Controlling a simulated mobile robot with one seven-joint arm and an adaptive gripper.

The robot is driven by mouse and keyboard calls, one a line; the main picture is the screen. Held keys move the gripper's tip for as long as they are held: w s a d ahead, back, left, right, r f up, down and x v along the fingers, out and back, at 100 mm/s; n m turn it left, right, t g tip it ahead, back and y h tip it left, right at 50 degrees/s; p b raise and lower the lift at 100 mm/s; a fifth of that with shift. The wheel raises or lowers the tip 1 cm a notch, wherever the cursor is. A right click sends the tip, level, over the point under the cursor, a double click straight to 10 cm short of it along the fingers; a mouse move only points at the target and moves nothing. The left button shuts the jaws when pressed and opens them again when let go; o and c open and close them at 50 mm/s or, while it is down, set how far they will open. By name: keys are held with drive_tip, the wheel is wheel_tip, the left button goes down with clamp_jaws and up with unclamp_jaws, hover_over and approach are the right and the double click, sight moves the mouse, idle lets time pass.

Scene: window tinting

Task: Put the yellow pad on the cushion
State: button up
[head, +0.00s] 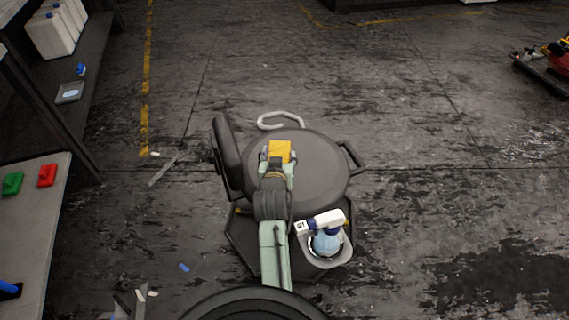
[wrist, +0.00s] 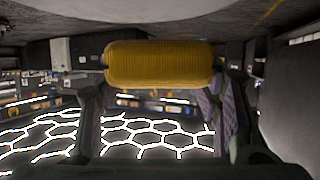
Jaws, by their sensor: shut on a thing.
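The yellow pad (head: 280,150) is held between the fingers of my gripper (head: 277,160). In the wrist view the pad (wrist: 160,64) lies crosswise between the two fingers, gripped at its ends. The cushion (head: 322,178) is the round dark grey seat of a stool, and the pad shows over its upper left part in the head view. A pale curved surface (wrist: 150,15) at the top of the wrist view may be the cushion's edge. I cannot tell whether the pad touches the cushion. My arm hides the seat's lower left part.
A dark backrest (head: 228,158) stands at the seat's left and a handle (head: 351,156) at its right. A side tray (head: 338,258) holds a white-and-blue spray bottle (head: 320,221) and a light blue ball-like item (head: 326,243). A bench (head: 40,225) with red and green items is at left.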

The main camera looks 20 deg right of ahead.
wheel_tip(320, 180, down, 7)
drive_tip(key=shift+r, duration=0.15)
idle(0.4)
drive_tip(key=shift+f, duration=0.2)
drive_tip(key=o, duration=1.2)
drive_tip(key=shift+c, duration=0.2)
drive_tip(key=shift+r, duration=0.15)
